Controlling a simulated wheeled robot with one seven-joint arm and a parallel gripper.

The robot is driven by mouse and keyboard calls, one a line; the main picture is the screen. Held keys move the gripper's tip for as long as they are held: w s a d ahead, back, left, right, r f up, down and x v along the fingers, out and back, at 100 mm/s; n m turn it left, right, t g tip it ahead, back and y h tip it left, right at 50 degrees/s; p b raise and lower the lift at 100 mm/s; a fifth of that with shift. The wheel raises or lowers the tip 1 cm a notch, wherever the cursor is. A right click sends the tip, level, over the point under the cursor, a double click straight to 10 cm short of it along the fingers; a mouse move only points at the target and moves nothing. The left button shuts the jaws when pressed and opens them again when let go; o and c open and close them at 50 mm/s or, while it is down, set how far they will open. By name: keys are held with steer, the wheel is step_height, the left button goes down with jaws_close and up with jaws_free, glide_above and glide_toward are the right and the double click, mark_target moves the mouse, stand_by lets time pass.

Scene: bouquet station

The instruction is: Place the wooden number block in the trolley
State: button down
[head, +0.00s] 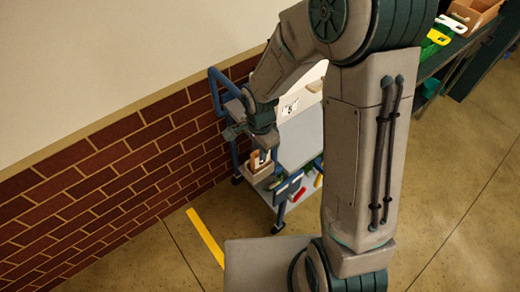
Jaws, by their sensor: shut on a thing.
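The trolley (304,138) stands against the brick wall, left of my arm, with a blue frame and a grey top. My gripper (263,155) points down at the trolley's near left side. It is shut on a small wooden block (254,158), partly hidden by the fingers. Any number on this block is too small to read. The block is at or just above a light wooden box (260,172); I cannot tell whether they touch.
A white card with a dark figure (290,108) stands on the trolley's far part. Red and green items lie on its lower shelf. A yellow floor stripe (206,238) lies in front. A dark shelf at top right holds a cardboard box (474,14) and green and yellow items. Open floor lies at right.

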steer(key=shift+f, duration=0.55)
steer(key=shift+f, duration=0.2)
steer(key=c, duration=1.3)
jaws_free()
steer(key=shift+r, duration=0.1)
steer(key=shift+c, duration=0.2)
